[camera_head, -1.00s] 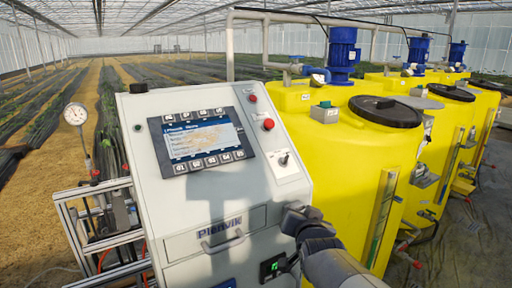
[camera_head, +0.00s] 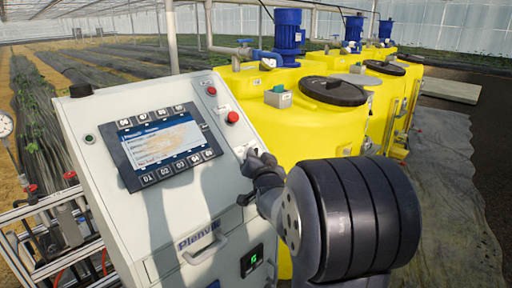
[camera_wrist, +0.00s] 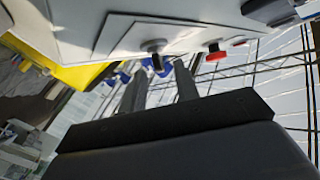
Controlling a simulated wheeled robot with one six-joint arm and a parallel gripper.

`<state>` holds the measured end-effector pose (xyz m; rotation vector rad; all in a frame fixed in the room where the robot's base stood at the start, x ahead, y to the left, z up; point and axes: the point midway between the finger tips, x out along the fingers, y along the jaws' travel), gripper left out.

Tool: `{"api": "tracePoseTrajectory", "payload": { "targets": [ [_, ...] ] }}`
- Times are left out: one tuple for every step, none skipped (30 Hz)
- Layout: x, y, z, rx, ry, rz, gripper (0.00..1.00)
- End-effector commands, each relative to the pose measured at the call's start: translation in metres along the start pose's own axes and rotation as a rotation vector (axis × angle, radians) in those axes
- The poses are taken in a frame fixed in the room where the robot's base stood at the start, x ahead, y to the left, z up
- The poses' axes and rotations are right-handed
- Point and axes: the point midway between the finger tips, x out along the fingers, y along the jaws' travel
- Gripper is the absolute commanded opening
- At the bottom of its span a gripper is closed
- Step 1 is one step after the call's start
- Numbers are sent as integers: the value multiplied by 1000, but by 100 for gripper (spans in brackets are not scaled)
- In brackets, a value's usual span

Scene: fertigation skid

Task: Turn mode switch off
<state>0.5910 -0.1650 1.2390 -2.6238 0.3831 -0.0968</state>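The mode switch (camera_wrist: 154,46) is a small dark knob with a short lever on a pale plate at the right side of the sloped control panel (camera_head: 215,168). In the wrist view its lever points towards the gap between my fingers. My gripper (camera_wrist: 160,71) has its two dark fingers apart with nothing held between them, close in front of the switch. In the head view my gripper (camera_head: 256,160) is at the panel's right edge and largely covers the switch. Contact with the lever and the switch's exact setting cannot be told.
A red button (camera_head: 232,117) and a smaller red lamp (camera_head: 211,90) sit above the switch. A display (camera_head: 160,145) is to the left. Yellow tanks (camera_head: 320,120) with blue motors stand close behind on the right. A panel handle (camera_head: 205,250) sticks out below.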

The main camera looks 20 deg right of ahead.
Motion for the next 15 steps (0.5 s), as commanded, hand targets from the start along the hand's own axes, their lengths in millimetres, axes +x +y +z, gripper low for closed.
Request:
{"api": "tracePoseTrajectory", "payload": {
  "targets": [
    [8,-1,-1,0,-3,1,30],
    [11,-1,-1,0,-2,1,30],
    [16,-1,-1,0,-2,1,30],
    [19,-1,-1,0,-1,0,30],
    [23,-1,-1,0,-1,0,30],
    [26,-1,-1,0,-2,1,30],
    [28,-1,-1,0,-1,0,30],
    [30,-1,-1,0,-1,0,30],
    [33,0,-1,0,0,0,30],
    [34,0,0,0,-1,0,30],
    [35,0,0,0,-1,0,30],
    [36,0,0,0,0,0,30],
    [37,0,0,0,0,0,30],
    [37,0,0,0,0,0,30],
    [37,0,0,0,0,0,30]
  ]
}}
